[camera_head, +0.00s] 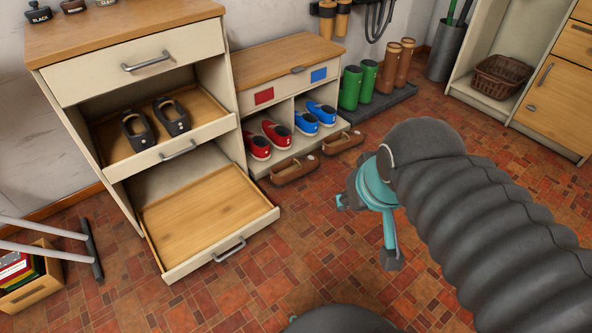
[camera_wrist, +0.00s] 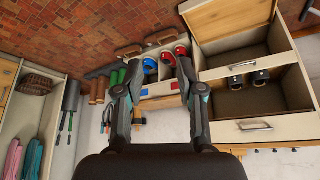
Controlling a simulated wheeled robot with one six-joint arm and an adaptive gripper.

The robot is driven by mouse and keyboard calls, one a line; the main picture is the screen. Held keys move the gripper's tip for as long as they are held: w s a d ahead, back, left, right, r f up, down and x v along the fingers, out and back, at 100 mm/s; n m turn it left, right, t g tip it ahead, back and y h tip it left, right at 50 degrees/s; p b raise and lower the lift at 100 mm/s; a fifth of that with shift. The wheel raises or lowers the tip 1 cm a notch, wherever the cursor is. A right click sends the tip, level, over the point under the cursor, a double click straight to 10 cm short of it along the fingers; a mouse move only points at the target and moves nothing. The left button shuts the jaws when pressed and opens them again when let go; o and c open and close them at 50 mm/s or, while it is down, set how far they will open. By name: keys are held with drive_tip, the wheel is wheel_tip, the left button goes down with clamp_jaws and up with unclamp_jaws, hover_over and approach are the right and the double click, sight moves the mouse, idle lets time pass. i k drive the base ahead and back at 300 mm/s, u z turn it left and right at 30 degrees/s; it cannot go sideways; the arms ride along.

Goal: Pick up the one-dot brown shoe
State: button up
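Two brown shoes lie on the tiled floor in front of the low shoe bench: a nearer left one (camera_head: 295,170) and a farther right one (camera_head: 343,141). Each seems to carry a small pale mark, too small to count dots. In the wrist view, the left one (camera_wrist: 161,36) is beside the red shoes and the other (camera_wrist: 128,51) is by the blue ones. My teal gripper (camera_head: 366,230) is open and empty, above the floor to the right of and nearer than both shoes. Its spread fingers also show in the wrist view (camera_wrist: 158,95).
The bench (camera_head: 290,62) holds red shoes (camera_head: 267,139) and blue shoes (camera_head: 316,117). A cabinet at left has an empty pulled-out drawer (camera_head: 208,216) and black shoes (camera_head: 155,122) above. Green boots (camera_head: 358,86) stand behind. Floor (camera_head: 300,250) between drawer and gripper is clear.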

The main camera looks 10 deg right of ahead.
sight(286, 172)
drive_tip(key=z, duration=1)
drive_tip(key=i, duration=1.3)
drive_tip(key=u, duration=2.5)
drive_tip(key=i, duration=0.5)
drive_tip(key=u, duration=0.05)
